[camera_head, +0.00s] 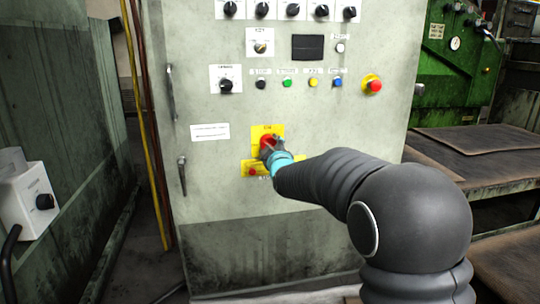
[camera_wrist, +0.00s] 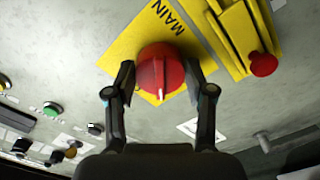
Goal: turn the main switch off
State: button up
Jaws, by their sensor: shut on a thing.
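The main switch is a round red knob (camera_wrist: 160,68) on a yellow plate (camera_wrist: 122,52) marked "MAIN". In the head view the red knob (camera_head: 266,141) is partly hidden behind my gripper (camera_head: 271,149). In the wrist view one finger of my gripper (camera_wrist: 161,82) is on each side of the knob, and the gripper is shut on it. A white line on the knob points toward the gripper's palm in the wrist view. The "MAIN" lettering lies slanted in that view.
A second yellow plate with a small red button (camera_wrist: 263,65) sits close beside the switch. Above, the cabinet front (camera_head: 215,160) carries several knobs, coloured buttons and a red emergency button (camera_head: 374,86). A door handle (camera_head: 182,175) sticks out at left. Metal tables (camera_head: 470,140) stand at right.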

jog(key=n, duration=0.8)
jog(key=shift+r, duration=0.15)
dwell(0.5)
jog(key=o, duration=1.2)
jog(key=shift+c, duration=0.2)
jog(key=v, duration=1.2)
